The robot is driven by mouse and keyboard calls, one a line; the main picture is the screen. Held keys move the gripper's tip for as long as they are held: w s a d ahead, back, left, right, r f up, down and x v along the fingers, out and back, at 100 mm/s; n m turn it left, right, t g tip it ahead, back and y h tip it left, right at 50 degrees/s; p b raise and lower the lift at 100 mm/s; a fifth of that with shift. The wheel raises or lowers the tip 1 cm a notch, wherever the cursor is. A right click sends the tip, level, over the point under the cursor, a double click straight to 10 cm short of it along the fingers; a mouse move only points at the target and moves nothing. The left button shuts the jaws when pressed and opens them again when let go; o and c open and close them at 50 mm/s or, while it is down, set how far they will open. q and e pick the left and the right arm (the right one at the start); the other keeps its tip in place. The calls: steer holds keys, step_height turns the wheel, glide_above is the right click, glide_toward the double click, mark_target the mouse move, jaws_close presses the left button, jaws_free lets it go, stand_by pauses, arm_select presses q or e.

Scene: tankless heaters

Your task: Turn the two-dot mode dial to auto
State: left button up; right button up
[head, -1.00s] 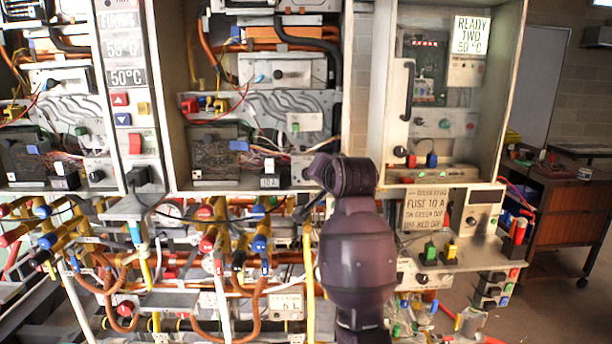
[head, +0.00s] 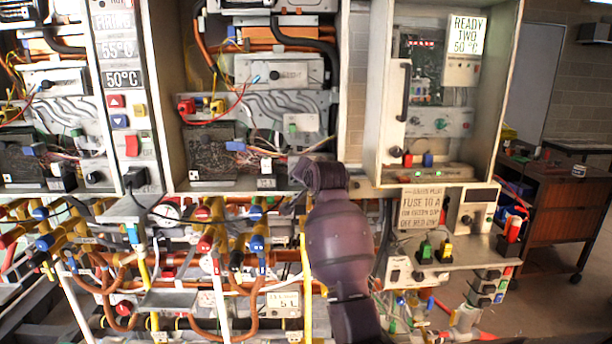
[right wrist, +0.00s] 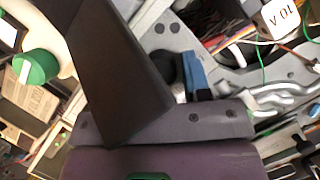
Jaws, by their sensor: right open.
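The middle heater bay carries a small white tile (head: 193,175) with dark marks, too small to count. A pale panel (head: 283,166) at its lower right is partly covered by my right arm, and the two-dot mode dial cannot be made out there in the head view. My right gripper, at the top of my right arm, reaches in at that corner; its fingers are hidden in the head view. In the right wrist view my right gripper (right wrist: 168,70) is open, with a dark round thing between its fingers. Whether it touches this thing cannot be told. My left gripper is not in view.
A 10 A tag (right wrist: 282,18) and loose wires lie close to the right gripper. A green knob (right wrist: 36,67) is at the wrist view's left. Pipes with coloured valves (head: 205,240) run below the bays. A ledge with plugs (head: 432,252) stands to the right.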

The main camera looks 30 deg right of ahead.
steer(key=c, duration=0.6)
steer(key=shift+c, duration=0.2)
steer(key=n+g+h, duration=0.1)
steer(key=n, duration=0.2)
steer(key=shift+w+h, duration=0.1)
steer(key=shift+h, duration=0.3)
steer(key=shift+a+n+g+h, duration=0.15)
steer(key=shift+n+g+h, duration=0.6)
steer(key=shift+n, duration=0.65)
